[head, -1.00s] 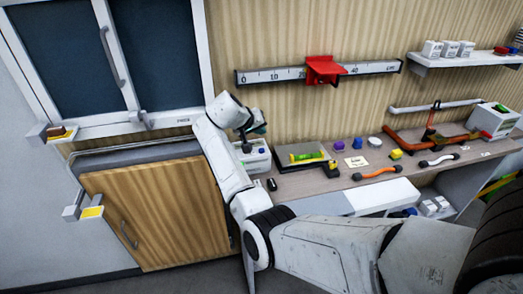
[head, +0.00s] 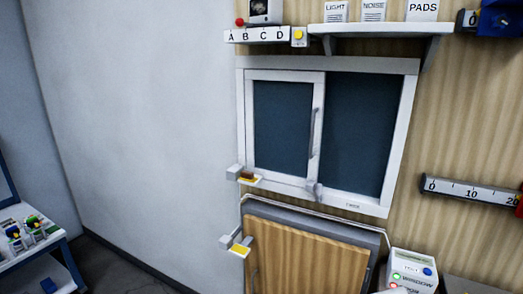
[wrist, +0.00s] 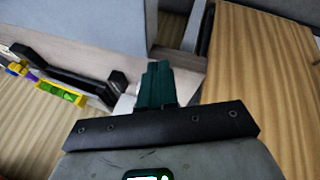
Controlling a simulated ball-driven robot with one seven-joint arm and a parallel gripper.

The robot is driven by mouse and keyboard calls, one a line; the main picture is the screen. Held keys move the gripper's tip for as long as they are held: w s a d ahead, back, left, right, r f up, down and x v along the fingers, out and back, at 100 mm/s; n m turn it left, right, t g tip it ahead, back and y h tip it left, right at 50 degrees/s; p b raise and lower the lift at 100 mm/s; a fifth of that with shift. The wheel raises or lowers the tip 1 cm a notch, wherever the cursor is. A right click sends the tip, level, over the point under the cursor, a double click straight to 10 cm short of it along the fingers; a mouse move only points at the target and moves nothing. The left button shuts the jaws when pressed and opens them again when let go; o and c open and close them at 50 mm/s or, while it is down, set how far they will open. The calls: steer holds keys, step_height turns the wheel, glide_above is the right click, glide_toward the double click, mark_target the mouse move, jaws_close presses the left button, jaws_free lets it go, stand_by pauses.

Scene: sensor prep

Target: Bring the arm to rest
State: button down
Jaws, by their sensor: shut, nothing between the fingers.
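My gripper (wrist: 156,84) shows in the wrist view with its dark green fingers together and nothing between them. No object touches the fingertips that I can see. In the head view now, my gripper and nearly all of my arm are out of the picture.
In the wrist view, a black bar-shaped piece (wrist: 75,78) and a yellow-green level (wrist: 62,93) lie left of my gripper. The head view shows a sliding window (head: 318,135), a wooden door (head: 305,262), a shelf (head: 380,29) and a side table (head: 30,250).

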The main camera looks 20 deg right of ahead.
steer(key=s+a+f+n+y, duration=0.3)
steer(key=s+a+n+y, duration=0.2)
steer(key=s+a, duration=1.2)
steer(key=a, duration=0.3)
steer(key=shift+s+a+n+y, duration=0.25)
steer(key=shift+n+y, duration=0.05)
